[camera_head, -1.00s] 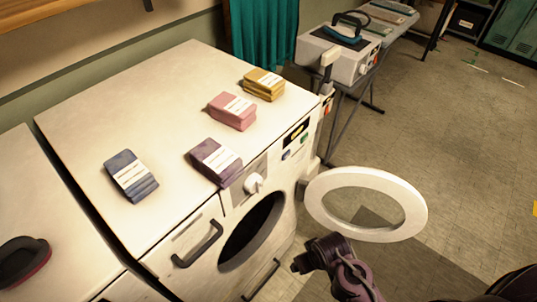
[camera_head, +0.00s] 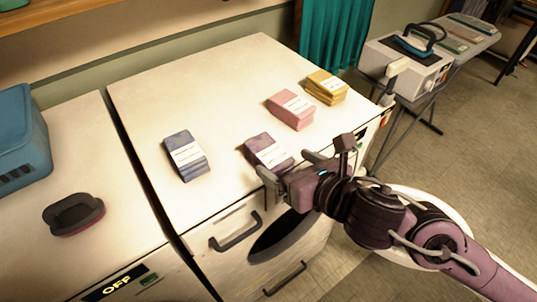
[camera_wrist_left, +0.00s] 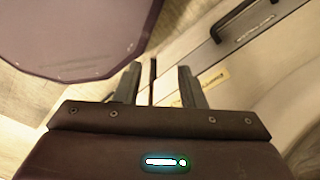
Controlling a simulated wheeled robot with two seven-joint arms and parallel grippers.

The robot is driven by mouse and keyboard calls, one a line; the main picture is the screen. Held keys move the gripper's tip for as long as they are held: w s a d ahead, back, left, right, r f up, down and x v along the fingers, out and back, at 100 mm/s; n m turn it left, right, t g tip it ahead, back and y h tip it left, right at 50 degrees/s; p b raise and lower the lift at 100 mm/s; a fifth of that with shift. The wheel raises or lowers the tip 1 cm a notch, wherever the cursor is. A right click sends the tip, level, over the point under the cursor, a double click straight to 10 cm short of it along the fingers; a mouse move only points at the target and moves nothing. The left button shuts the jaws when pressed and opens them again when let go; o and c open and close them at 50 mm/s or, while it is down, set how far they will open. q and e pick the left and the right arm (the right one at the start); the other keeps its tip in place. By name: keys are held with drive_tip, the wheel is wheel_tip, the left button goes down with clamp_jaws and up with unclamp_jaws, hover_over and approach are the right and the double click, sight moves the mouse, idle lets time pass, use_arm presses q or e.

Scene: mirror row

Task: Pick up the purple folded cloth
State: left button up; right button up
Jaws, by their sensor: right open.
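The purple folded cloth (camera_head: 266,149), with a white label band, lies on the white machine top (camera_head: 225,95) near its front edge. My right gripper (camera_head: 290,168) is open, its fingers at the near side of the purple cloth and overlapping its lower edge in the head view. I cannot tell whether they touch it. My left gripper (camera_wrist_left: 160,85) shows only in the left wrist view, its two fingers apart with nothing held between them, above the floor and a cabinet front.
A blue-grey folded cloth (camera_head: 186,155), a pink one (camera_head: 290,110) and a yellow one (camera_head: 326,87) share the machine top. A dark brush-like item (camera_head: 73,213) and a blue bin (camera_head: 22,140) stand on the left unit. The round white door (camera_head: 447,207) hangs open below my right arm.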

sight(270, 151)
drive_tip(key=shift+s+a+n+y, duration=0.1)
drive_tip(key=shift+a+n+y, duration=0.15)
drive_tip(key=shift+n, duration=0.75)
drive_tip(key=shift+w+a+f, duration=0.1)
drive_tip(key=shift+w+a, duration=0.1)
drive_tip(key=shift+w, duration=0.1)
drive_tip(key=p+x, duration=0.1)
drive_tip(key=x, duration=0.2)
drive_tip(key=p+x, duration=0.2)
drive_tip(key=x, duration=0.1)
drive_tip(key=shift+w+d, duration=0.25)
drive_tip(key=shift+w+a+f, duration=0.2)
drive_tip(key=shift+w+a, duration=0.05)
drive_tip(key=shift+w, duration=0.1)
drive_tip(key=c, duration=1.1)
drive_tip(key=shift+r, duration=0.15)
